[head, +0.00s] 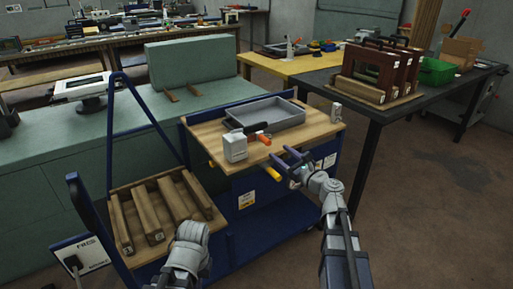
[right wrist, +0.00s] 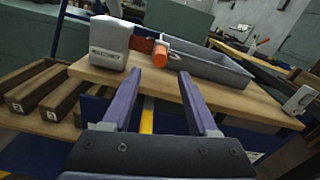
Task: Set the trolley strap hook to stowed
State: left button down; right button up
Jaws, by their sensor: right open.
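The blue trolley with a wooden top (head: 205,133) stands in front of me. A yellow bar (head: 277,163) shows at its front edge by my right gripper (head: 282,155); I cannot tell if it is the strap hook. In the right wrist view the yellow bar (right wrist: 147,120) shows between the purple fingers of the right gripper (right wrist: 160,76), below the wooden edge. That gripper is open and empty, with its fingers apart. My left arm shows at the lower middle of the head view, but its gripper jaws are not visible.
On the trolley top are a grey tray (head: 272,122), a white box (head: 235,148) and an orange-ended tool (head: 264,139). A lower wooden rack (head: 198,232) with numbered blocks is at left. A dark table (head: 385,112) stands at right; floor in front of it is clear.

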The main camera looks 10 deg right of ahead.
aim_at(269, 143)
jog(key=shift+x, duration=3.9)
jog(key=shift+c, duration=0.2)
grip_shut()
